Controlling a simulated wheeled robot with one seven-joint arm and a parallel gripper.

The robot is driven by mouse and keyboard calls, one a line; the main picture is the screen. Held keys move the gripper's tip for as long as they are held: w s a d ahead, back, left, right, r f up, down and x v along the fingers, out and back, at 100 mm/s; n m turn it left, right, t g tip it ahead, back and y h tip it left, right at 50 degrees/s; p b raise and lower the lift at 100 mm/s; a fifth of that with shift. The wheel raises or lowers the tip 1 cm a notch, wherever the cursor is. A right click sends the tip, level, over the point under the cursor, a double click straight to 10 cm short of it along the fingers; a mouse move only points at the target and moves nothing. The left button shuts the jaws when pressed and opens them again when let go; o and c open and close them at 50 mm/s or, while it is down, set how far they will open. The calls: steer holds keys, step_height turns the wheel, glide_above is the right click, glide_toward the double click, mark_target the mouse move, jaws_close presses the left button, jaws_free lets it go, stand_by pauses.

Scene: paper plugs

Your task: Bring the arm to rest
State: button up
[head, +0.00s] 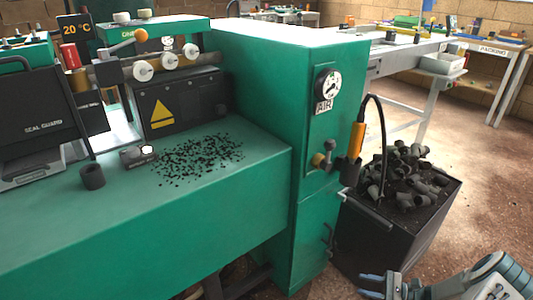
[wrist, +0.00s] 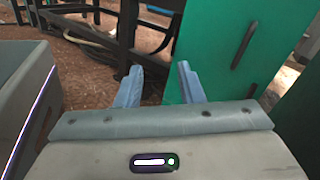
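My gripper (head: 376,286) is at the lower right of the head view, low beside the dark bin and in front of the green machine. In the wrist view my gripper (wrist: 157,85) shows two blue fingers standing apart with nothing between them. Behind the fingers are the machine's green side panel (wrist: 215,45) and dark frame legs (wrist: 127,30). My arm (head: 490,278) comes in from the lower right corner of the head view.
A dark bin (head: 368,235) full of grey pieces stands right of the green machine (head: 300,90). Black scraps (head: 195,158) and a dark cylinder (head: 92,176) lie on the machine's bench. Floor (head: 480,205) is clear at right; a packing table (head: 495,47) stands behind.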

steer(key=s+a+r+n+g+h+p, duration=0.1)
steer(key=a+r+n+g+h+p, duration=0.3)
steer(key=r, duration=0.9)
steer(key=s+a+r+n+g+h+p, duration=0.1)
steer(key=a+r+n+g+h+p, duration=0.15)
steer(key=r+p, duration=0.65)
steer(key=s+a+r+n+g+h+p, duration=0.1)
steer(key=a+r+n+g+h+p, duration=0.2)
steer(key=r, duration=1.3)
steer(key=s+a+r+n+t+h+p, duration=0.2)
steer(key=s+r+n+p, duration=0.1)
steer(key=r, duration=0.6)
steer(key=s+a+r+n+t+h+p, duration=0.2)
steer(key=s+r+p, duration=0.4)
steer(key=r, duration=0.4)
steer(key=s+a+r+n+t+h+p, duration=0.2)
steer(key=s+a+r+n+h+p, duration=0.1)
steer(key=r, duration=0.7)
steer(key=shift+s+a+n+t+p, duration=0.45)
steer(key=shift+s+p, duration=0.4)
steer(key=shift+p, duration=0.45)
steer(key=shift+r+h, duration=0.1)
steer(key=shift+h, duration=0.15)
